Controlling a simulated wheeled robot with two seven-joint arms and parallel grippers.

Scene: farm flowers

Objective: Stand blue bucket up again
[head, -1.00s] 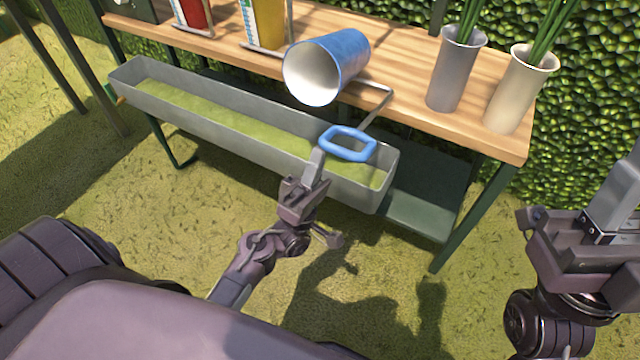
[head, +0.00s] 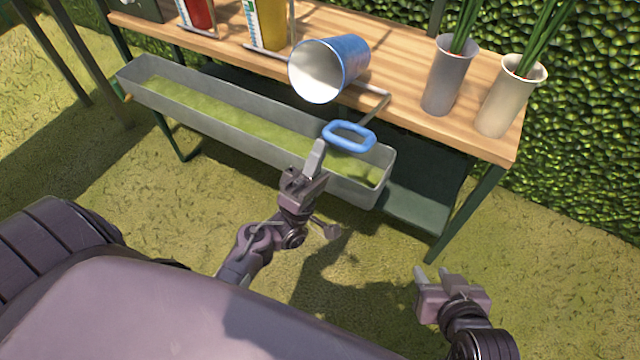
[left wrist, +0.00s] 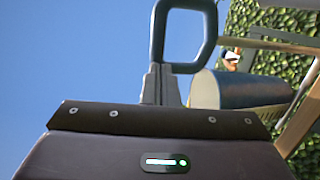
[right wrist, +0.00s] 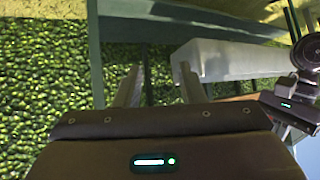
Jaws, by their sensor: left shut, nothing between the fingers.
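The blue bucket (head: 350,52) lies on its side on the wooden table, its pale open mouth facing front left. It also shows in the left wrist view (left wrist: 255,90). My left gripper (head: 319,146) is shut and empty, over the trough, below and in front of the bucket. Its fingertips are close to a blue loop (head: 348,136) at the end of a metal rod; I cannot tell whether they touch it. The loop rises behind the fingers in the left wrist view (left wrist: 205,40). My right gripper (head: 431,270) is open and empty, low over the grass, away from the bucket.
A long grey trough (head: 225,124) runs along the table's front. A grey vase (head: 446,80) and a cream vase (head: 506,105) with green stems stand right of the bucket. A red (head: 197,14) and a yellow container (head: 266,22) stand left. A hedge (head: 590,110) borders the right.

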